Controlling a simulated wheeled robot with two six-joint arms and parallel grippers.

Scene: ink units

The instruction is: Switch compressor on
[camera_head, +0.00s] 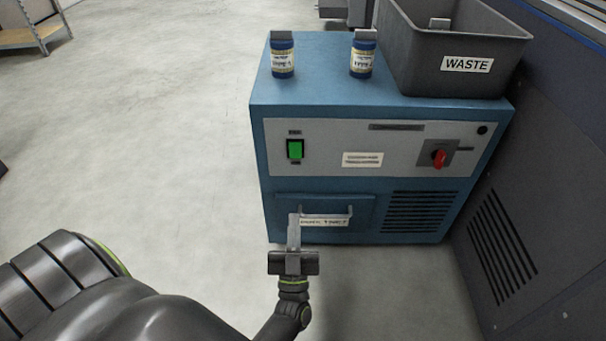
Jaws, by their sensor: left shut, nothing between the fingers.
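The compressor appears to be the blue cabinet (262,120) with a grey front panel. On the panel's left is a green rocker switch (295,149); whether it is lit is unclear. On the panel's right is a red rotary knob (439,158) on a dark plate. Below is a drawer front with a labelled handle (336,221). My left gripper (293,222) is shut and empty, pointing up in the picture in front of the drawer handle's left end, below the green switch. Contact with the handle cannot be told. My right gripper is not in view.
Two blue labelled bottles (282,57) (362,57) stand on the cabinet top. A dark grey waste bin (416,68) sits at its right. A dark vented machine (515,210) stands close on the right. The floor (150,150) to the left is clear.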

